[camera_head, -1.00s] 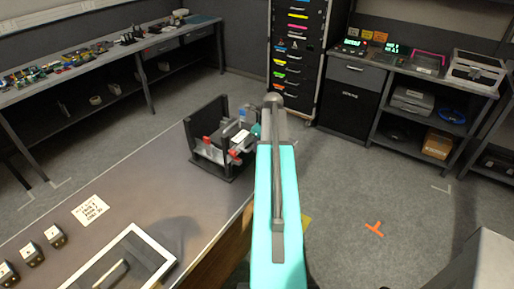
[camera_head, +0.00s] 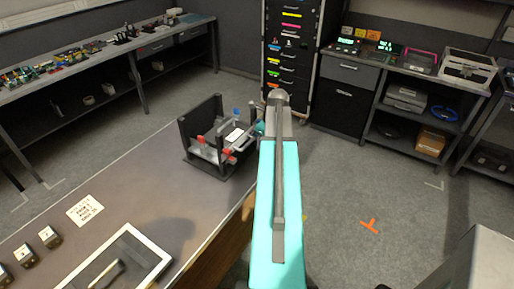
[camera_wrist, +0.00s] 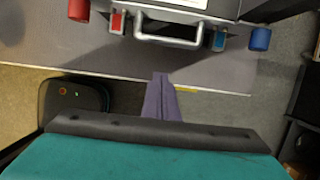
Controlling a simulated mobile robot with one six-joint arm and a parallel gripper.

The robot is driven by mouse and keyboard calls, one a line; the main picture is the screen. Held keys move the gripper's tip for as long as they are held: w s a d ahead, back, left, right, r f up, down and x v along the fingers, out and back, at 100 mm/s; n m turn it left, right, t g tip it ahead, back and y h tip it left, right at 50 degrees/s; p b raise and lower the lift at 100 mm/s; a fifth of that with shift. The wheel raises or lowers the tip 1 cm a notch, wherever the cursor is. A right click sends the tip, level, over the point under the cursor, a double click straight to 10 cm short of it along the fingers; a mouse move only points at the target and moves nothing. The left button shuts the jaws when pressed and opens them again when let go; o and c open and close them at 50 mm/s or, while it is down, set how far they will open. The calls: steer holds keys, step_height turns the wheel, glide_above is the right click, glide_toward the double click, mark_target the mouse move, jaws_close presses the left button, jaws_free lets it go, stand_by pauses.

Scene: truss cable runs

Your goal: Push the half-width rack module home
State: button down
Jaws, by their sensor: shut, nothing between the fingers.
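The dark rack frame (camera_head: 188,145) stands at the far end of the workbench, with the module (camera_head: 235,135) inside it, a pale label on top. How deep the module sits is hard to tell at this size. In the wrist view the module's front shows a grey bar handle (camera_wrist: 168,42) between a red tab (camera_wrist: 117,22) and a blue tab (camera_wrist: 220,39). My gripper (camera_wrist: 161,76) is shut and empty, its purple fingertips just below the handle in the picture, apart from it. In the head view my arm hides the fingers.
A red knob (camera_wrist: 79,10) and a blue knob (camera_wrist: 260,39) flank the module front. The workbench (camera_head: 140,190) holds a paper label (camera_head: 85,211), small numbered blocks (camera_head: 48,237) and a framed panel (camera_head: 160,250). Floor right of the bench is open, with an orange mark (camera_head: 369,227).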

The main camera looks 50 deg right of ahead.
steer(key=b+v, duration=0.1)
steer(key=v, duration=0.6)
steer(key=shift+s+r+b, duration=0.2)
steer(key=shift+r+b, duration=0.1)
steer(key=shift+b, duration=0.1)
steer(key=c, duration=2.5)
jaws_free()
